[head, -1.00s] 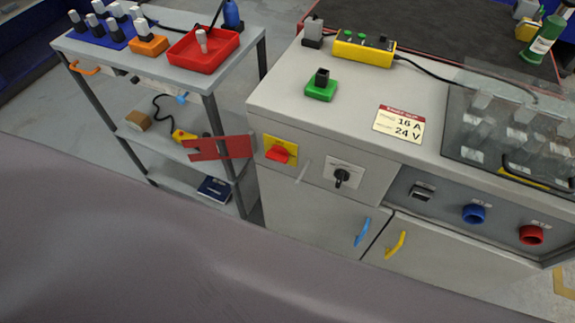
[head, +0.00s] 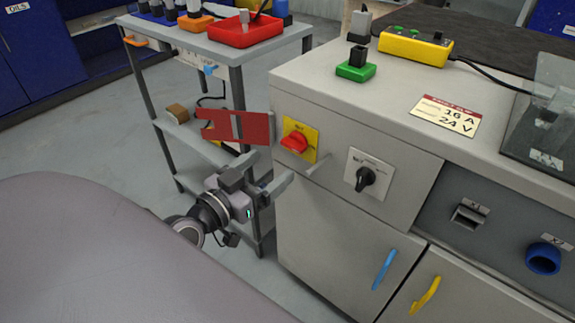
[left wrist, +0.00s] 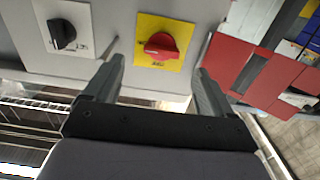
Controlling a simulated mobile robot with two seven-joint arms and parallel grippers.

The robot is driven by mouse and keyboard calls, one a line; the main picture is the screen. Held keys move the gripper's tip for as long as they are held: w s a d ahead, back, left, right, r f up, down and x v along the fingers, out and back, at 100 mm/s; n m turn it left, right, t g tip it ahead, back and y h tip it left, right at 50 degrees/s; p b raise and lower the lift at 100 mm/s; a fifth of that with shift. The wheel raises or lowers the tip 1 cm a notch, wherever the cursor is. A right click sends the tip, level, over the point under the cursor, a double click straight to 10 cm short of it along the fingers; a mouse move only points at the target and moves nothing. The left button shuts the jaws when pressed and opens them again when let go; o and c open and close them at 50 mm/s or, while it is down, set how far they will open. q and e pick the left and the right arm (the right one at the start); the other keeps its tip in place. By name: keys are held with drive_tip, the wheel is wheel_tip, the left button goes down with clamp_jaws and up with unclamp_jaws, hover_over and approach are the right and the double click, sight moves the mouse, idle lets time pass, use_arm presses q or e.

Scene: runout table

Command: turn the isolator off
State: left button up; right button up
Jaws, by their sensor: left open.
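The isolator is a red rotary knob (head: 294,142) on a yellow plate (head: 302,129), on the upper left of the grey cabinet front. In the left wrist view the red knob (left wrist: 161,45) shows above and between my fingers, ahead of them. My left gripper (head: 275,173) is open and empty, just below and left of the isolator in the head view, apart from it. Its two fingers also show in the left wrist view (left wrist: 158,85). A black selector knob (head: 366,177) on a white plate sits to the right of the isolator. My right gripper is not in view.
A red slotted plate (head: 236,127) sticks out left of the isolator. A thin light peg (head: 318,163) juts out between the two knobs. A grey trolley (head: 217,51) stands to the left. Blue (head: 384,269) and yellow (head: 425,298) door handles are lower on the cabinet.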

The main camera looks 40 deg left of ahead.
sight(290, 148)
use_arm(q)
drive_tip(key=shift+w+d+r, duration=0.1)
drive_tip(key=shift+w, duration=3.5)
drive_tip(key=c, duration=1.1)
